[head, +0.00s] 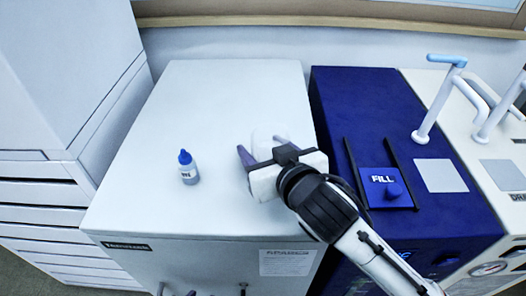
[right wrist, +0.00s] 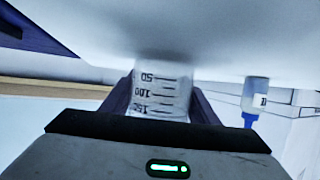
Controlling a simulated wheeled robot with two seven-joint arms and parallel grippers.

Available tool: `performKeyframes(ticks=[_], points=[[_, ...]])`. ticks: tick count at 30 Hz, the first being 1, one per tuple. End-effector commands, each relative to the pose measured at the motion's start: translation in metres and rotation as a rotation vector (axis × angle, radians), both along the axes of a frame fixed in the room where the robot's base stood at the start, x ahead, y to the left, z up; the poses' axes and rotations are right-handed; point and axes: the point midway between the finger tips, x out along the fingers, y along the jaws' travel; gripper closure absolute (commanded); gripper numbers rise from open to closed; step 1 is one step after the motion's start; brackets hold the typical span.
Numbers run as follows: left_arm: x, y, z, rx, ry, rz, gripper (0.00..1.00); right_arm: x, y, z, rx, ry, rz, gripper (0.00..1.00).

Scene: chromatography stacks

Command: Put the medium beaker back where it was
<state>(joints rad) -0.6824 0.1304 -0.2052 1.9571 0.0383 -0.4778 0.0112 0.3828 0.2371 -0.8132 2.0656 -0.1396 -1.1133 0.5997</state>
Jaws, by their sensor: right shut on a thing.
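The clear medium beaker (head: 267,137) is at the right side of the white cabinet top, faint against the white. In the right wrist view the beaker (right wrist: 161,88) shows upside down, with printed volume marks, between the two dark fingers. My right gripper (head: 262,150) is shut on the beaker from the front right. The beaker's base is at or very near the white top; I cannot tell whether it touches. My left gripper is not in view.
A small bottle with a blue cap (head: 187,168) stands left of the beaker on the white cabinet top (head: 150,215). To the right is a dark blue unit (head: 350,95) with a FILL panel (head: 383,188). White pipes (head: 437,105) rise farther right. The cabinet top's back left is clear.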

Motion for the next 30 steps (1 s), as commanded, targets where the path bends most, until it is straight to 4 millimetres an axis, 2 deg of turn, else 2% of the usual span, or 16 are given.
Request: performKeyframes(ticks=[13,14,17,27,30], points=[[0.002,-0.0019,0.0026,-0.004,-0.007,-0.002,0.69,0.0002,-0.0001,-0.007,0.002,-0.002,0.0,0.8],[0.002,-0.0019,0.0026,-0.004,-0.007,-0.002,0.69,0.0,-0.0002,-0.0084,0.0,0.0,-0.001,0.44],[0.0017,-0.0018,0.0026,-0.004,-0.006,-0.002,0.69,0.0001,-0.0003,-0.0078,0.0,-0.001,-0.001,0.27],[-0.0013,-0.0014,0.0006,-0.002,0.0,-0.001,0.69,0.0003,-0.0003,-0.0044,0.0,-0.002,-0.001,0.27],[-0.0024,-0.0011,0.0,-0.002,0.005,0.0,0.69,-0.0076,-0.0033,-0.0015,0.0,0.0,0.0,0.27]])
